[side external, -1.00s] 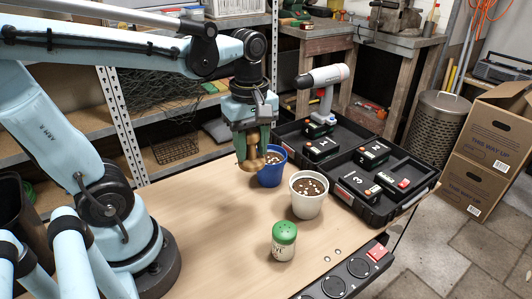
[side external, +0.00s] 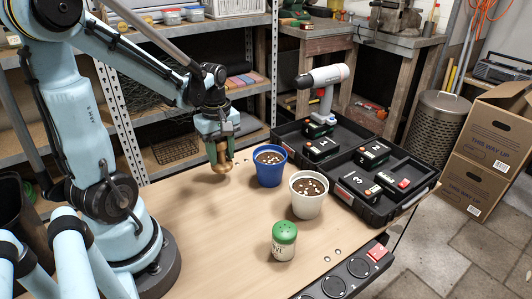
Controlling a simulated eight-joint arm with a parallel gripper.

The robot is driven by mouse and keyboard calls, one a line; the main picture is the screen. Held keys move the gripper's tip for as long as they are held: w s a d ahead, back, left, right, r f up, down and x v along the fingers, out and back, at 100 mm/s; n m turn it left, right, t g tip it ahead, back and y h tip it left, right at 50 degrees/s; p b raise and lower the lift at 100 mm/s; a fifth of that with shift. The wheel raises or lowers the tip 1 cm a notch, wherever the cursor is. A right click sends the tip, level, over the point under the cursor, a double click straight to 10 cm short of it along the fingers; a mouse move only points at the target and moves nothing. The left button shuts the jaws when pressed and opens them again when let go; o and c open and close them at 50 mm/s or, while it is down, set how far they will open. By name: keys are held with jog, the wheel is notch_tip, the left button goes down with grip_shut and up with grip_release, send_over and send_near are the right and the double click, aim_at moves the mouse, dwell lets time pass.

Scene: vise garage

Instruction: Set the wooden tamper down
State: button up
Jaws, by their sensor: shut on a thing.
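My gripper (side external: 217,148) points down and is shut on the wooden tamper (side external: 222,163). The tamper is a golden-brown wooden piece with a wide round bottom. It hangs upright over the back part of the wooden table (side external: 215,235), left of the blue pot. Its bottom appears close to the tabletop; I cannot tell whether it touches. The upper part of the tamper is hidden between the fingers.
A blue pot (side external: 270,176) and a white pot (side external: 306,207), both with soil and white bits, stand right of my gripper. A green-capped shaker (side external: 284,241) stands nearer the front. The table's left-middle is clear.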

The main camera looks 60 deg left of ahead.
aim_at(222, 163)
jog(key=shift+f, duration=1.95)
jog(key=shift+f, duration=0.1)
jog(key=o, duration=0.9)
jog(key=shift+o, duration=0.2)
notch_tip(222, 163, up, 12)
jog(key=shift+r, duration=0.1)
jog(key=w+d+m+t, duration=0.3)
jog(key=d+m+t, duration=0.4)
jog(key=d+m, duration=0.8)
jog(key=m, duration=0.3)
jog(key=shift+w, duration=0.1)
